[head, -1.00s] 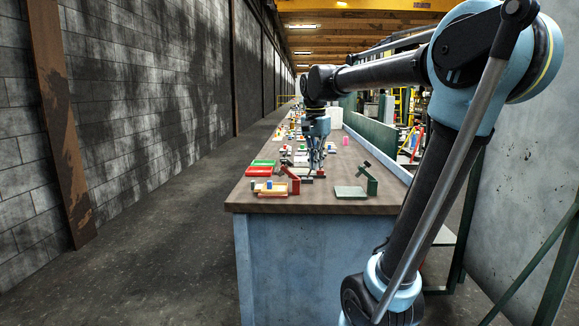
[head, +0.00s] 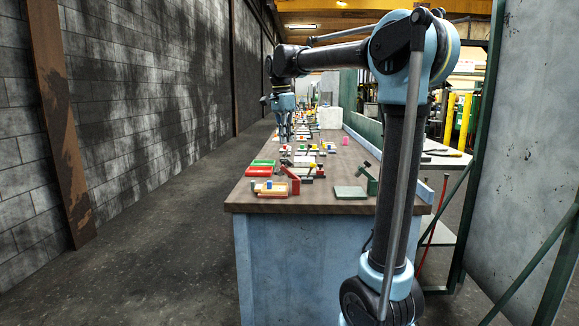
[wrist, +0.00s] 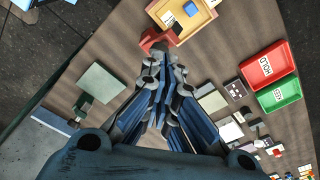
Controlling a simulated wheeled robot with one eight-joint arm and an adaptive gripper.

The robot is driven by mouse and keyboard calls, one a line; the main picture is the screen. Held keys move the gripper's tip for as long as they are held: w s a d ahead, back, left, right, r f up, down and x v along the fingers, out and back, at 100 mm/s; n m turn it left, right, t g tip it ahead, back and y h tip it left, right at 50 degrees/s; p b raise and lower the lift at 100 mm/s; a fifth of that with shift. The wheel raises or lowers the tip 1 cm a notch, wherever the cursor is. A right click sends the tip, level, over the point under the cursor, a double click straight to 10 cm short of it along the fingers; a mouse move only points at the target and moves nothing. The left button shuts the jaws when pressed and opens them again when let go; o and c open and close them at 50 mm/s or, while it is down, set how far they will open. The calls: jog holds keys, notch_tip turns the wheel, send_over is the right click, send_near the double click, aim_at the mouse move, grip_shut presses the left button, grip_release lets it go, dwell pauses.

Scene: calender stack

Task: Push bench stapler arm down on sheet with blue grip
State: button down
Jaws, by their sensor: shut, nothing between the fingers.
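My gripper (head: 284,137) is shut and empty, hanging above the left side of the bench. In the wrist view its fingertips (wrist: 160,62) appear just below a red upright bracket (wrist: 155,41). This bracket (head: 292,180) stands at the bench's near left, beside a yellow-orange tray (head: 272,193) with a small blue piece (head: 269,185). The blue piece also shows in the wrist view (wrist: 190,9). A green device with a dark-tipped upright arm (head: 371,180) stands beside a flat green plate (head: 349,192). I cannot tell which part is the stapler arm with the blue grip.
Several small blocks and a pink cup (head: 345,141) stand farther back. The bench's front edge between bracket and green plate is clear.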

aim_at(288, 160)
jog(key=shift+w+d+f, duration=0.1)
jog(key=shift+d+f, duration=0.05)
jog(key=shift+f, duration=1.5)
jog(key=shift+w+d+f, duration=0.1)
jog(key=shift+d+f, duration=0.05)
jog(key=shift+f, duration=1.45)
jog(key=shift+s+f, duration=0.1)
jog(key=shift+f, duration=0.2)
